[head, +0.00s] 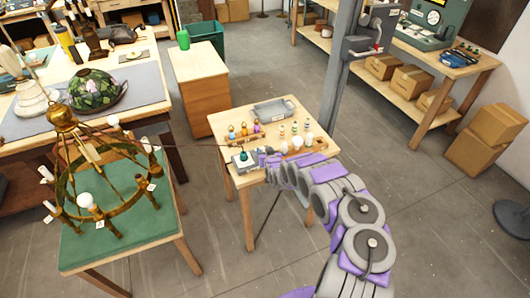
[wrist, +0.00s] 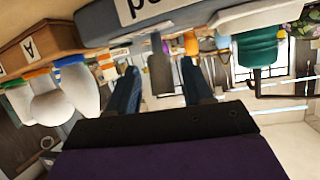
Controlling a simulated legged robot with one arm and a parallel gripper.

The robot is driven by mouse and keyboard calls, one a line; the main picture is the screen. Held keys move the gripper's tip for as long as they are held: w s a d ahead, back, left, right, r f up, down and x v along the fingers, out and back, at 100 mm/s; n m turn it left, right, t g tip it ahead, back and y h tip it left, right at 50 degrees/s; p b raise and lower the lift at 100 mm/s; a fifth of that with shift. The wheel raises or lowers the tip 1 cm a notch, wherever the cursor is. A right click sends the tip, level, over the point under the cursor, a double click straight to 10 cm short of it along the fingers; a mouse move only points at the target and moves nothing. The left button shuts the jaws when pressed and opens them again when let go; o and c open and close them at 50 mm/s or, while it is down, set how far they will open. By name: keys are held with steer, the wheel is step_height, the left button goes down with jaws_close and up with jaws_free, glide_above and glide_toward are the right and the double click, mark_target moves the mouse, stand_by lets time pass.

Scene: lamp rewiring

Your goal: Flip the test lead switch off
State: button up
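A small grey box (head: 241,165) with a green fitting (head: 245,155) sits at the near left corner of the small wooden table. In the upside-down wrist view, a grey box (wrist: 185,12) with partly visible black lettering fills the top, and the green fitting (wrist: 258,48) hangs at its right. A dark grey lever-like piece (wrist: 159,68), probably the switch, shows between the fingers. My gripper (wrist: 162,75) is open, with a finger on each side of this piece and gaps visible. I cannot tell whether it is on or off. In the head view, my arm hides most of the gripper.
The small table (head: 222,118) also holds white bulbs (head: 297,142), small coloured parts and a grey tray (head: 273,109). A brass ring lamp (head: 140,200) stands on the green-topped table at left. A grey post (head: 341,70) rises behind the small table.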

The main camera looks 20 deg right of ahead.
steer(key=shift+s+a+r, duration=0.1)
steer(key=shift+s+a+r, duration=0.1)
steer(key=shift+s+r, duration=0.2)
steer(key=shift+s, duration=0.25)
steer(key=p+v, duration=0.2)
steer(key=v, duration=1.3)
steer(key=shift+s+p, duration=0.3)
steer(key=shift+s, duration=0.15)
steer(key=shift+f, duration=0.1)
